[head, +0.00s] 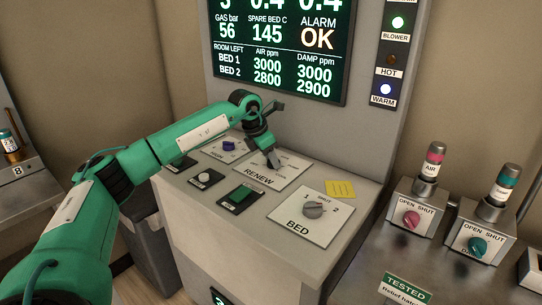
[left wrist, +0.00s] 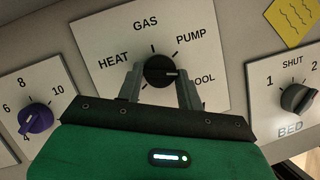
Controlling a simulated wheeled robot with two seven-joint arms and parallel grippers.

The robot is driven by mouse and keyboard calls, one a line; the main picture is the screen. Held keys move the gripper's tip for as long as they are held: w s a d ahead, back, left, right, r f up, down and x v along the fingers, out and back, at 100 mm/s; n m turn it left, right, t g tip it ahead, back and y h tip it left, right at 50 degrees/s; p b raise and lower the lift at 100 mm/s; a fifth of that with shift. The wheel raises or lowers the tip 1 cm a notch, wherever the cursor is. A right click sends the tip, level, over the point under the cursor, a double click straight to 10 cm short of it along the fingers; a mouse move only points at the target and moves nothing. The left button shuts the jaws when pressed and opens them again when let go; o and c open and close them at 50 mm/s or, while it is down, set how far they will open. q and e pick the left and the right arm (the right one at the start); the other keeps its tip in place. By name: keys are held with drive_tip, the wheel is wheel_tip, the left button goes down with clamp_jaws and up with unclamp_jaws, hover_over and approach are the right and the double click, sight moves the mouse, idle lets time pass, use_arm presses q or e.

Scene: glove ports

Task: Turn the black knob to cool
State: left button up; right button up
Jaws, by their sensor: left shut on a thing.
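The black knob (left wrist: 159,70) sits on a white plate (left wrist: 105,32) marked HEAT, GAS, PUMP and COOL; the C of COOL is hidden by a finger. Its white pointer line points right, toward the COOL label. My left gripper (left wrist: 160,78) is shut on the knob, one finger on each side. In the head view my left gripper (head: 272,160) reaches down onto the RENEW plate (head: 260,178) and hides the knob. My right gripper is in neither view.
A purple knob (left wrist: 36,118) is on the left and the grey BED knob (left wrist: 298,99) on the right. A green button (head: 240,197) and a yellow note (head: 341,189) are on the same sloped panel. A display (head: 280,45) stands behind. Red (head: 411,219) and teal (head: 477,245) valve knobs are further right.

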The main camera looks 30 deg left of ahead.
use_arm(q)
drive_tip(key=shift+a+r+m+h+p, duration=0.1)
drive_tip(key=shift+m+h+p, duration=0.25)
drive_tip(key=shift+m, duration=0.75)
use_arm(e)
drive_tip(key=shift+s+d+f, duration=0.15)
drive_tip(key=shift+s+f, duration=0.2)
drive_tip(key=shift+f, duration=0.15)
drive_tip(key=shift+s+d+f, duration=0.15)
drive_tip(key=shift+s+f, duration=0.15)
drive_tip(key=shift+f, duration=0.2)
use_arm(q)
drive_tip(key=shift+w, duration=0.1)
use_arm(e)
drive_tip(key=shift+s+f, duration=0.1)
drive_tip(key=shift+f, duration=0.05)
use_arm(q)
drive_tip(key=o, duration=1)
drive_tip(key=shift+g, duration=0.3)
drive_tip(key=v, duration=1.3)
drive_tip(key=shift+s+a+r+b, duration=0.2)
drive_tip(key=shift+s+r+b, duration=0.05)
drive_tip(key=shift+r+b, duration=0.1)
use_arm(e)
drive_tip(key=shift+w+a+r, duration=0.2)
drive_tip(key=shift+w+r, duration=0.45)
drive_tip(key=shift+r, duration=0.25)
use_arm(q)
drive_tip(key=shift+f, duration=0.1)
